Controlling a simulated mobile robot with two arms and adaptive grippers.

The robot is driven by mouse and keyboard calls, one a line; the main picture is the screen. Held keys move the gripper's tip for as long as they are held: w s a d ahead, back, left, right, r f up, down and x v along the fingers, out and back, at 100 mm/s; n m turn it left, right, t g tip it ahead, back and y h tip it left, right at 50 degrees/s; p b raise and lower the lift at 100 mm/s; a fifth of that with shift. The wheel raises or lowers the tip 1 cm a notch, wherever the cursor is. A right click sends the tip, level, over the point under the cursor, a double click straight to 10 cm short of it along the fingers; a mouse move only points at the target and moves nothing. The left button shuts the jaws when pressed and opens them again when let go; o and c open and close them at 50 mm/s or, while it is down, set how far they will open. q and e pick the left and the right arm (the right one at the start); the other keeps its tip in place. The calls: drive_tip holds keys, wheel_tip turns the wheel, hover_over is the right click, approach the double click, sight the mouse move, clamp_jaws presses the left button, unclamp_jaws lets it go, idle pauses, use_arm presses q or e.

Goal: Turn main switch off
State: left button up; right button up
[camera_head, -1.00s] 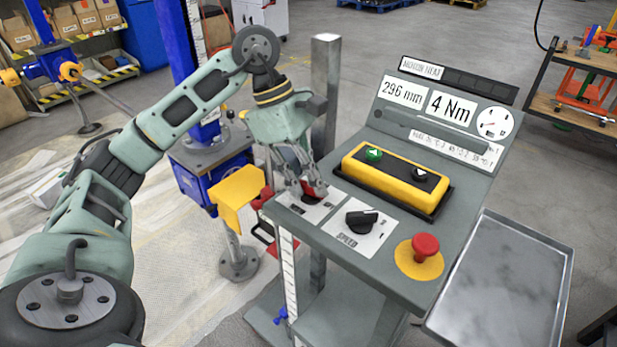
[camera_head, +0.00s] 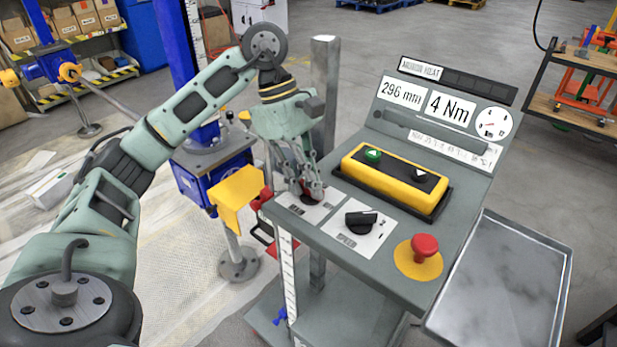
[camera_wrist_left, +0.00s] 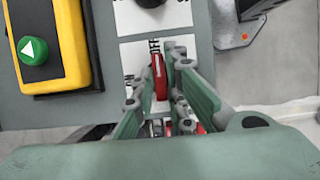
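The main switch is a red handle on a white plate at the near left corner of the grey console. In the left wrist view the red handle (camera_wrist_left: 161,77) lies between my left gripper's fingers (camera_wrist_left: 153,85) and points toward the printed OFF. The ON print is to its left. One fingertip is close beside the handle on the right; the other stands apart on the left. The gripper looks open around it. In the head view my left gripper (camera_head: 311,190) is down at the switch plate (camera_head: 290,208) and hides most of the handle. My right gripper is not seen.
Beside the switch are a black speed knob (camera_head: 361,221), a red emergency button (camera_head: 425,246) and a yellow box with buttons (camera_head: 392,177). An empty metal tray (camera_head: 505,285) is at right.

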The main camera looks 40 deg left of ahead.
use_arm(q)
drive_tip(key=o, duration=0.4)
drive_tip(key=shift+f, duration=0.1)
drive_tip(key=v, duration=1.2)
idle(0.6)
